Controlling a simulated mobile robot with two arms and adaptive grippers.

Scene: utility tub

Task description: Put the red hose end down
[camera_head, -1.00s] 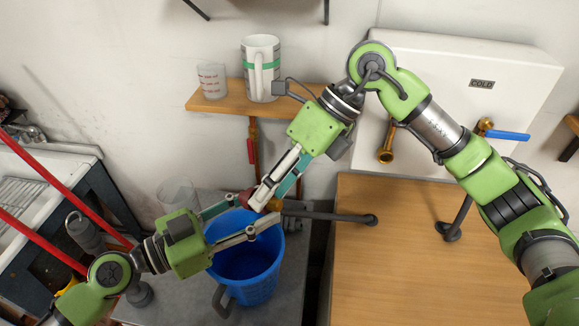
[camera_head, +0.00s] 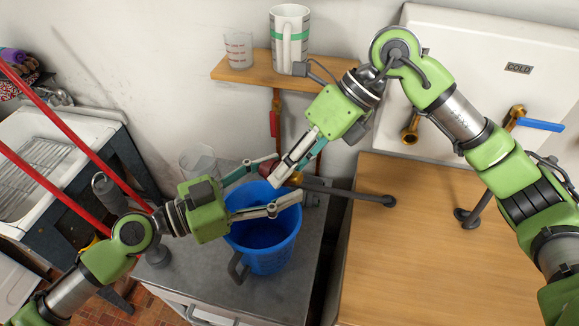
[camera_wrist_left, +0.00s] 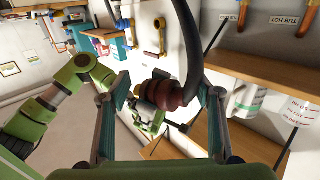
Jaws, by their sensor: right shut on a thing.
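The red hose end (camera_head: 268,168) shows as a small dark red patch by the fingertips of my right gripper (camera_head: 277,183), above the back rim of the blue bucket (camera_head: 262,245). My right gripper is shut on it, and its fingers cover much of it. My left gripper (camera_head: 287,179) is open, with one finger on each side of the hose end. In the left wrist view, the hose end (camera_wrist_left: 168,95) sits between the spread left fingers (camera_wrist_left: 162,108) with gaps on both sides, and a dark grey hose (camera_wrist_left: 190,45) rises from it.
The bucket stands on a grey worktop (camera_head: 300,292). A bare wooden board (camera_head: 430,255) lies at right, below a brass tap (camera_head: 410,130). Red bars (camera_head: 62,120) cross the left side.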

